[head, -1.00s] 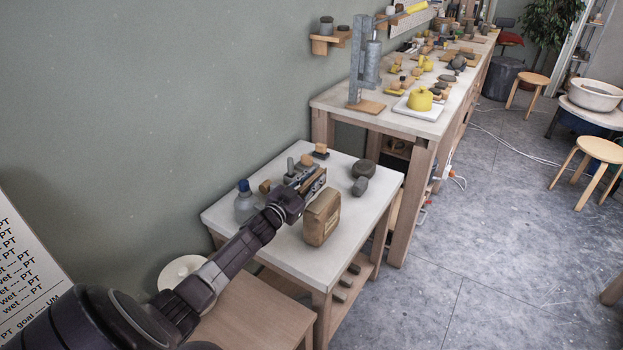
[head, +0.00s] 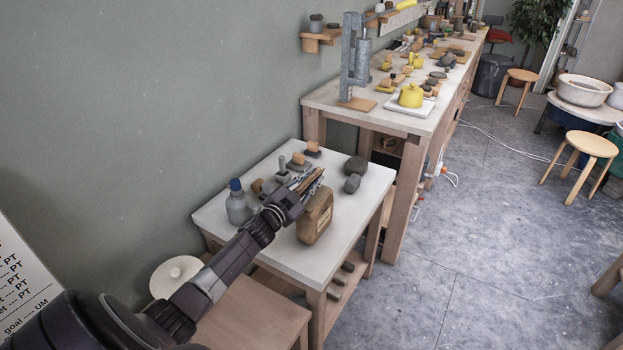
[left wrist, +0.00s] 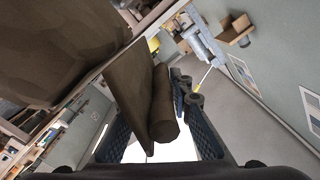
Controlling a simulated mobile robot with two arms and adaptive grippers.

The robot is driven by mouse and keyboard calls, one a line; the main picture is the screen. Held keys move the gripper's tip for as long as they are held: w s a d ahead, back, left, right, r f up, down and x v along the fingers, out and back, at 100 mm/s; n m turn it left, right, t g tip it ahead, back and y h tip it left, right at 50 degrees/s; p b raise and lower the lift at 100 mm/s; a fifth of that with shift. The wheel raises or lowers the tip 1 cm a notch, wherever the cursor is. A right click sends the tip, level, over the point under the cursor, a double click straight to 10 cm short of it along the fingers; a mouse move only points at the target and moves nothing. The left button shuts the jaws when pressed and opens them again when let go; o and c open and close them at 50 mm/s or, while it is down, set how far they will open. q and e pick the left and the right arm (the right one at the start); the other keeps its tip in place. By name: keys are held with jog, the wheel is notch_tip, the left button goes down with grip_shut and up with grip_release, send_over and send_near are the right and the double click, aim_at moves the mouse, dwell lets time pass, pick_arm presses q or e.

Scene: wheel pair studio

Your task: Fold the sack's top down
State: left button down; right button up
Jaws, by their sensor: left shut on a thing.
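The brown sack (head: 316,218) stands upright near the front right edge of a small pale-topped table, with a label on its face. My left gripper (head: 309,182) is at the sack's top, from its left side. In the left wrist view the sack's body (left wrist: 55,45) fills the upper left. The sack's top (left wrist: 140,90) lies between the fingers of my left gripper (left wrist: 160,125) there, with a rounded roll along one edge. The gripper is shut on this top part. The fingers hide part of the sack's top in the head view. My right gripper is not in view.
A grey bottle with a blue cap (head: 239,205) stands left of my left gripper. Small blocks (head: 299,163) lie behind it, and dark grey lumps (head: 354,169) lie at the back right. The table's front left is bare. A long workbench (head: 321,97) stands behind.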

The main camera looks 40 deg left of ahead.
pick_arm(q)
jog(key=c, duration=1.9)
grip_release()
jog(key=shift+s, duration=0.1)
jog(key=s, duration=0.4)
jog(key=s+d, duration=0.1)
jog(key=s, duration=0.6)
jog(key=shift+s+d, duration=0.15)
jog(key=shift+s, duration=0.25)
